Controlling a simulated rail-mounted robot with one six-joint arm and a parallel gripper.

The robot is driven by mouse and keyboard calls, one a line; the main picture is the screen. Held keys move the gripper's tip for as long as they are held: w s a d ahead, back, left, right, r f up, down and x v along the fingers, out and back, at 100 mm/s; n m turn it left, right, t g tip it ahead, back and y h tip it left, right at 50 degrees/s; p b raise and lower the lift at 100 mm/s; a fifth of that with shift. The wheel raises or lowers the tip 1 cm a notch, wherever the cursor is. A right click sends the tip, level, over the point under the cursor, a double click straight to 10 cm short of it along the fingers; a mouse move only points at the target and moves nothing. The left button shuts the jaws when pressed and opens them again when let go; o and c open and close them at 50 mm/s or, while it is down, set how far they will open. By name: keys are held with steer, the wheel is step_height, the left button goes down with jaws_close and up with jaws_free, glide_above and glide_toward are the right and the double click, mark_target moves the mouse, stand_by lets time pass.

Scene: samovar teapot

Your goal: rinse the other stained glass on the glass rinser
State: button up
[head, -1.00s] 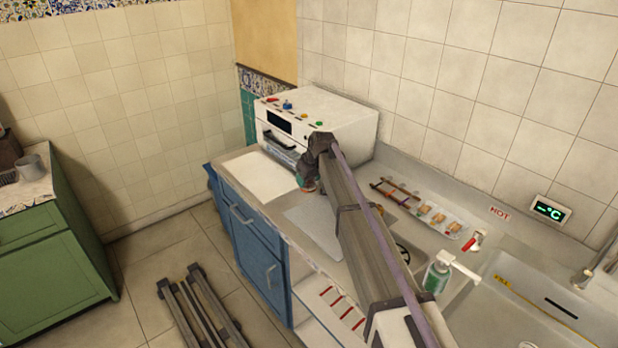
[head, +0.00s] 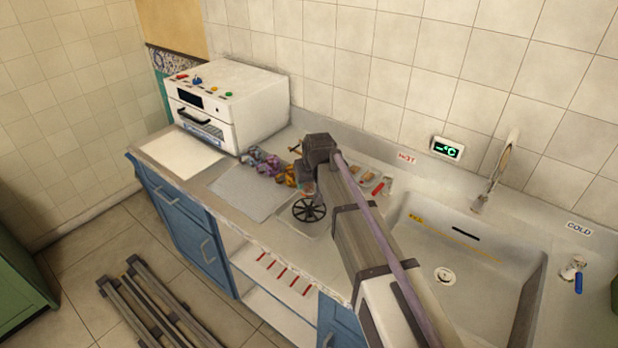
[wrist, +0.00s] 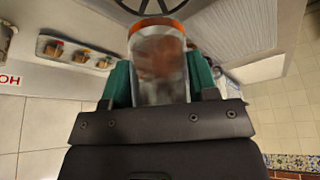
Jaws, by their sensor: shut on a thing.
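My gripper (wrist: 160,78) has green fingers on either side of a clear glass (wrist: 160,88) and is shut on it. The glass has an orange end and a brown stain showing through its wall. In the head view my gripper (head: 308,188) is small and mostly hidden by my dark wrist, just above the rinser. The glass rinser, a black spoked wheel (head: 309,209), sits in a shallow basin in the counter. It also shows at the top edge of the wrist view (wrist: 152,5), beyond the glass's orange end. The glass looks apart from it.
Colourful purple and orange items (head: 264,162) stand left of the rinser, by a grey mat (head: 248,192). A white oven (head: 228,105) stands at the back left. A tray with small brown items (wrist: 75,54) and the large sink (head: 455,245) lie to the right.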

steer(key=shift+f+b, duration=2.95)
steer(key=shift+f, duration=0.05)
steer(key=shift+f+b, duration=1)
steer(key=shift+b, duration=0.05)
steer(key=shift+r+p, duration=0.3)
steer(key=shift+p, duration=0.05)
stand_by(1.4)
stand_by(0.5)
steer(key=o, duration=0.4)
steer(key=c, duration=0.3)
steer(key=shift+r+p, duration=1.5)
